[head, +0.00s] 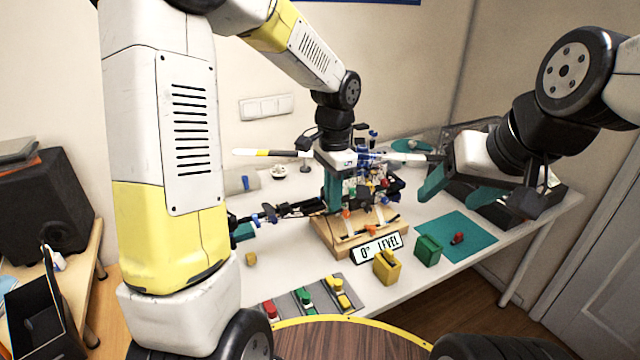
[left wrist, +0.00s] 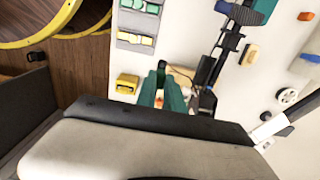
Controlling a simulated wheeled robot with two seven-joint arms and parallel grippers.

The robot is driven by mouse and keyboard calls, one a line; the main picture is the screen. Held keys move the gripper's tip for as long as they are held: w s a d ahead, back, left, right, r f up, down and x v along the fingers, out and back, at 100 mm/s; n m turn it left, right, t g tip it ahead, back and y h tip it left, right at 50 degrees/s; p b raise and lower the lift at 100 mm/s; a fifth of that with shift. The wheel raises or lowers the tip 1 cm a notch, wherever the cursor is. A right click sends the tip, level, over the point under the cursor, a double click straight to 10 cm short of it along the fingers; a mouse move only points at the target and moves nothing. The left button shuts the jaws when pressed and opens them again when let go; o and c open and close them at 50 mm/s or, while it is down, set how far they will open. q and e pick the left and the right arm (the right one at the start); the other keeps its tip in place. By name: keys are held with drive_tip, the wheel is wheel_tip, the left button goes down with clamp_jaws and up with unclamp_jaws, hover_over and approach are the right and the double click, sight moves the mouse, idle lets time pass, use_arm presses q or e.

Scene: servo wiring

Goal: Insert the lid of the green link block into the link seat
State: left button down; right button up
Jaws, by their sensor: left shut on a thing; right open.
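My left gripper (head: 333,208) points down over the wooden stand (head: 340,243), with its teal fingers close together. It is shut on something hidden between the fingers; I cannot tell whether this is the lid. Its fingers also show in the left wrist view (left wrist: 162,90), with a small orange bit near the tips. A green block (head: 428,250) stands at the edge of the green mat. Green pieces (head: 304,298) lie in the grey tray, also seen in the left wrist view (left wrist: 137,39). I cannot single out the link seat. My right gripper (head: 478,200) is open and empty above the mat.
The grey tray (head: 285,303) lies at the front edge. A red piece (head: 457,238) lies on the green mat (head: 478,236). Dark linkage parts and wires crowd the stand.

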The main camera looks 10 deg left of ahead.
use_arm(q)
drive_tip(key=w+a, duration=0.4)
drive_tip(key=w+a+f, duration=0.1)
drive_tip(key=w+a, duration=0.1)
drive_tip(key=w, duration=0.1)
drive_tip(key=shift+w, duration=0.1)
drive_tip(key=shift+f, duration=1.75)
drive_tip(key=shift+f, duration=0.15)
drive_tip(key=c, duration=1.5)
unclamp_jaws()
drive_tip(key=shift+o, duration=0.2)
